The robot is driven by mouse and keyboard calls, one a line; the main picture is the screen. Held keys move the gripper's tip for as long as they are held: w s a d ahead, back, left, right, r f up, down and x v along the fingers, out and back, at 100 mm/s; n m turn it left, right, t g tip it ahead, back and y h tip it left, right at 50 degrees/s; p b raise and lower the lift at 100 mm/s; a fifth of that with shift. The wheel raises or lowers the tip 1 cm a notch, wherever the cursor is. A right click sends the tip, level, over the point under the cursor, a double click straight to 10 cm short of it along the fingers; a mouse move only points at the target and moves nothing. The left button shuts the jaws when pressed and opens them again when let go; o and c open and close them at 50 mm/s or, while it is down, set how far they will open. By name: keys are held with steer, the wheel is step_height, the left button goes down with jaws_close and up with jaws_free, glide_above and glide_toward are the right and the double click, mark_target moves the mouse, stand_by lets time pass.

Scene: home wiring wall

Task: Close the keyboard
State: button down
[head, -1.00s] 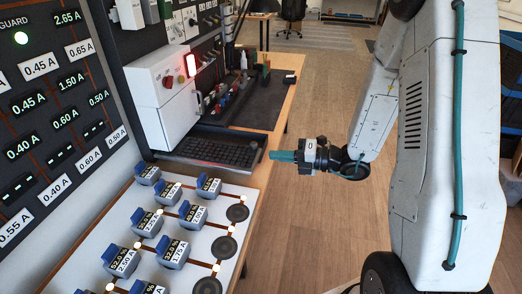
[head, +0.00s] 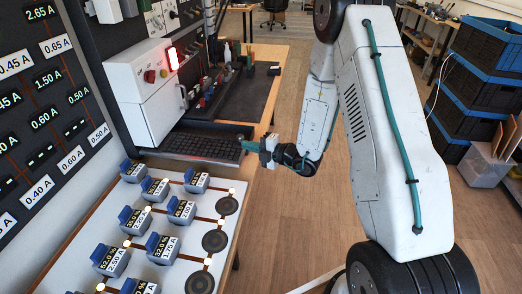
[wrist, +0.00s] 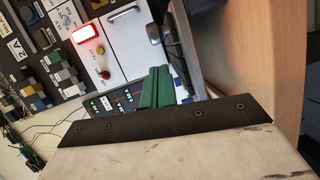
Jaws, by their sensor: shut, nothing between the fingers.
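The keyboard (head: 195,146) is black and lies on a dark tray that sticks out from the wall below the white cabinet, on the left in the head view. My gripper (head: 248,146) has green fingers, shut and empty, at the tray's right front end. In the head view the fingertips overlap that end; I cannot tell whether they touch it. In the wrist view the shut gripper (wrist: 157,88) points toward the wall, and a dark tray edge (wrist: 182,48) shows close beside the fingers.
The white cabinet (head: 147,88) with a lit red lamp hangs above the keyboard. A sloping white panel (head: 160,215) with several blue-capped blocks lies in front. A wooden bench with a dark mat (head: 238,98) extends behind. Floor at right of the bench is open; dark crates (head: 480,90) stand far right.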

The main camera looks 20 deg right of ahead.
steer(key=shift+w+d+f, duration=0.1)
steer(key=shift+w+d, duration=0.05)
steer(key=shift+w, duration=0.55)
steer(key=shift+w+d+f, duration=0.1)
steer(key=shift+w, duration=0.6)
